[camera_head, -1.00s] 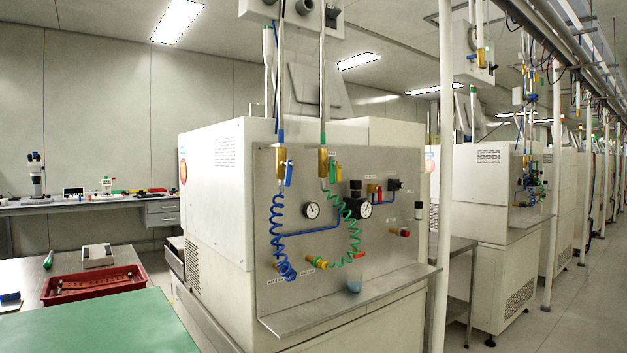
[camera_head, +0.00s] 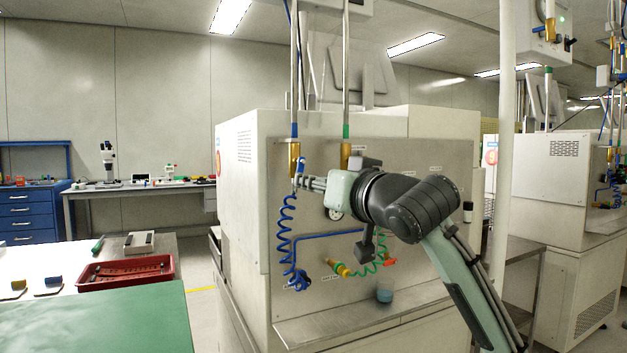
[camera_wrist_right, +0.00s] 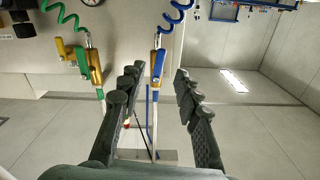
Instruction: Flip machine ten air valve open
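The blue-handled brass valve (camera_head: 294,156) sits on a vertical pipe at the machine panel's left, above a coiled blue hose. In the right wrist view its blue lever (camera_wrist_right: 158,64) lies roughly along the pipe, beside the brass body (camera_wrist_right: 152,84). My right gripper (camera_head: 308,184) reaches in from the right beside this valve. In the wrist view the right gripper (camera_wrist_right: 159,70) is open, with the valve and lever showing between its fingers; contact cannot be told. A green-levered brass valve (camera_wrist_right: 90,66) is left of the fingers. My left gripper is not in view.
The panel (camera_head: 430,160) carries gauges and fittings, partly hidden by my right arm. A coiled green hose (camera_head: 365,268) hangs below the arm. A white post (camera_head: 505,120) stands at the right.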

